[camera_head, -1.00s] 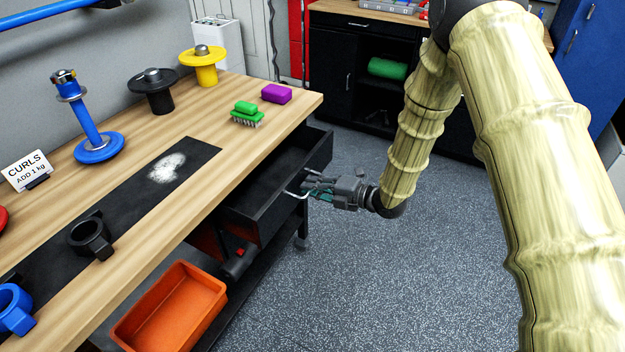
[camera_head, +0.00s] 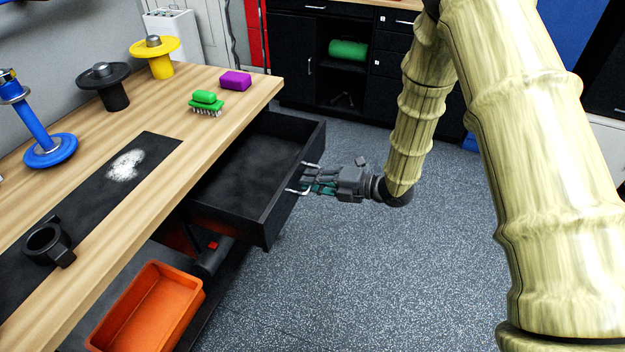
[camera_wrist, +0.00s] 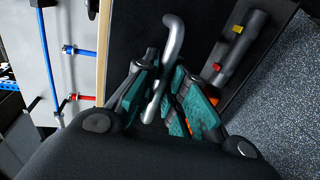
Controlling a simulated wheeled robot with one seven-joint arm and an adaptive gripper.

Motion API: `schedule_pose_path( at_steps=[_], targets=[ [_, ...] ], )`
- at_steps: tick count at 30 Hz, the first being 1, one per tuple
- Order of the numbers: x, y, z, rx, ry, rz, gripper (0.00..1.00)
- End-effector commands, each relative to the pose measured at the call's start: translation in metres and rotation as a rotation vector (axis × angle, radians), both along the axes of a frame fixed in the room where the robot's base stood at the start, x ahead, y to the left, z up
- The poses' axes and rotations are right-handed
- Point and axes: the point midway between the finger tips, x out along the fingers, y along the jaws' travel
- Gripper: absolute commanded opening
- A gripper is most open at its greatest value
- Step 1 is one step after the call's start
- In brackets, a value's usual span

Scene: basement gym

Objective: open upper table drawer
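The upper drawer (camera_head: 232,224) is black and stands well out from under the wooden table, its empty inside showing in the head view. Its front faces right, with a curved silver handle (camera_head: 291,191). My gripper (camera_head: 313,184) is at this handle, outside the drawer front. In the wrist view the handle (camera_wrist: 173,38) runs between the teal finger pads of my gripper (camera_wrist: 163,98), which look closed around it. The exact contact is partly hidden by the fingers.
The wooden table (camera_head: 150,190) holds weights, a green brush (camera_head: 206,104) and a purple block (camera_head: 236,80). An orange bin (camera_head: 155,310) sits below, left of the drawer. Grey floor (camera_head: 330,270) is clear to the right; black cabinets (camera_head: 295,60) stand behind.

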Motion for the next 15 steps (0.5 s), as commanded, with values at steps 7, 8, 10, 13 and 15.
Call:
schedule_pose_path(
  at_steps=[7,8,10,13,15],
  targets=[
    [0.0004,-0.0004,0.0,0.0,0.0,-0.001,0.32],
    [0.0004,-0.0005,0.0001,0.0,0.0,-0.001,0.32],
    [0.0004,-0.0006,0.0002,0.0,0.0,-0.002,0.32],
    [0.0,-0.0025,0.0007,0.001,-0.001,-0.002,0.32],
    [-0.0017,-0.0065,0.0016,0.001,-0.001,-0.002,0.32]
  ],
)
